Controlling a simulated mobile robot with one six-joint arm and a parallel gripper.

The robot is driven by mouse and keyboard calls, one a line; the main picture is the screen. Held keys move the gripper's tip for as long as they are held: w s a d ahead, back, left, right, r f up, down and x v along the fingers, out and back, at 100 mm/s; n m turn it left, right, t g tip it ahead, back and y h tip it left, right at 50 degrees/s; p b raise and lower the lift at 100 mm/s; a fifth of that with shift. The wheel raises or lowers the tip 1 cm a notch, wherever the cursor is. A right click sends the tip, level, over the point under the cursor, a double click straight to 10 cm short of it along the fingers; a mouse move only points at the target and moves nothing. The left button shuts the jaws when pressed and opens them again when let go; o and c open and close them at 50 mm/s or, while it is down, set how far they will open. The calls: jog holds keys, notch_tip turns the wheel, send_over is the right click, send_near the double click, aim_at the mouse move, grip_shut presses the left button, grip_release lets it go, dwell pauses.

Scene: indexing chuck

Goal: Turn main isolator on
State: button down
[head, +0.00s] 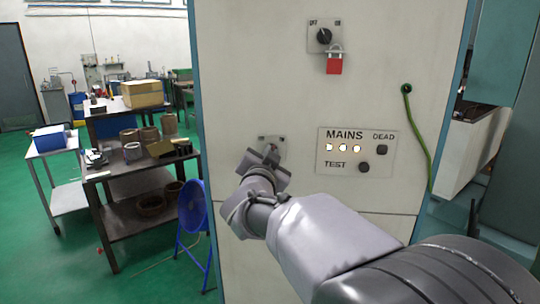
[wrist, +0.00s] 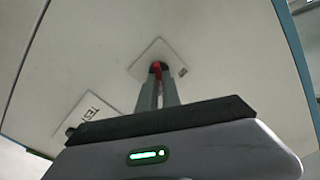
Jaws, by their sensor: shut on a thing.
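My gripper (head: 270,156) is up against a small switch plate (head: 278,141) low on the pale cabinet front, left of the MAINS panel. In the wrist view the two fingers (wrist: 158,80) are closed around a red switch handle (wrist: 157,67) on that plate (wrist: 146,59). The handle's angle is mostly hidden by the fingers, and the plate's lettering cannot be read. On the MAINS panel (head: 350,166) three lamps (head: 343,148) appear lit. The panel also has a black TEST knob (head: 364,167) and a dark round part under DEAD (head: 381,150).
Above is a black rotary switch (head: 324,36) with a red padlock (head: 334,65) hanging beneath it. A green cable (head: 418,140) hangs at the right of the cabinet.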

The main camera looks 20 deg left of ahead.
jog(key=c, duration=1.5)
grip_release()
jog(key=shift+c, duration=0.2)
jog(key=shift+s, duration=0.1)
jog(key=s+d+p, duration=0.1)
jog(key=s+d, duration=0.1)
jog(key=s, duration=1.5)
jog(key=shift+d, duration=0.35)
